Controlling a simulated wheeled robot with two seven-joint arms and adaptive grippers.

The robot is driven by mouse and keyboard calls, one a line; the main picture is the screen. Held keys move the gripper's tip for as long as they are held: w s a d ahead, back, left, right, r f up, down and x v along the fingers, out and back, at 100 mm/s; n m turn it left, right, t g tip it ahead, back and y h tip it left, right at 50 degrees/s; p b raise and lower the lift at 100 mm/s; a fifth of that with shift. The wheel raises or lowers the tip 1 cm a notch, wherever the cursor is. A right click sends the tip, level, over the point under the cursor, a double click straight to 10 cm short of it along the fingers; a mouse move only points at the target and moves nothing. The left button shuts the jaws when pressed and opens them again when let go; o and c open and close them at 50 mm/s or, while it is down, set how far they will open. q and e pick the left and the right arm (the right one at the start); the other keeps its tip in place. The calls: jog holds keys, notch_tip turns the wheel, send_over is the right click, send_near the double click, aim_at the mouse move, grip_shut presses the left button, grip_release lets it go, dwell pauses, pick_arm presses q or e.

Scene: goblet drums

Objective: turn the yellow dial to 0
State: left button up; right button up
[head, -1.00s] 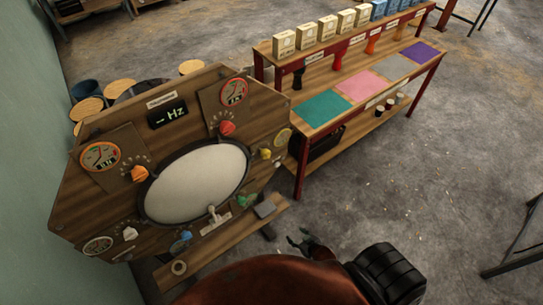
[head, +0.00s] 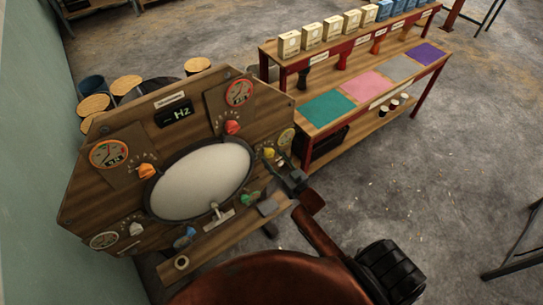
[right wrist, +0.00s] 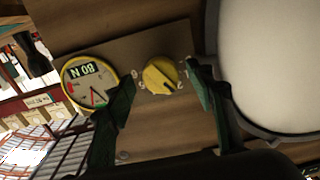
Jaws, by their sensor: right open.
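The yellow dial (head: 269,152) is on the right side of the wooden panel (head: 90,190), below a round yellow-rimmed gauge (head: 286,137). In the right wrist view the dial (right wrist: 160,76) shows a dark pointer mark, and the gauge (right wrist: 90,82) has a red needle and a small display that seems to read 80 N, upside down. My right gripper (head: 284,170) is just in front of the dial. In the right wrist view its open fingers (right wrist: 160,74) are on either side of the dial, with visible gaps. My left gripper is not in view.
A large pale oval screen (head: 200,180) is beside the dial. Red (head: 232,128), orange (head: 147,171), green (head: 247,198), blue (head: 185,240) and white (head: 136,229) knobs surround it. A red-framed table (head: 365,88) with colored mats stands behind, to the right.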

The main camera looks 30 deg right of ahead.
jog(key=shift+w, duration=0.9)
jog(key=shift+c, duration=0.3)
jog(key=c, duration=1.1)
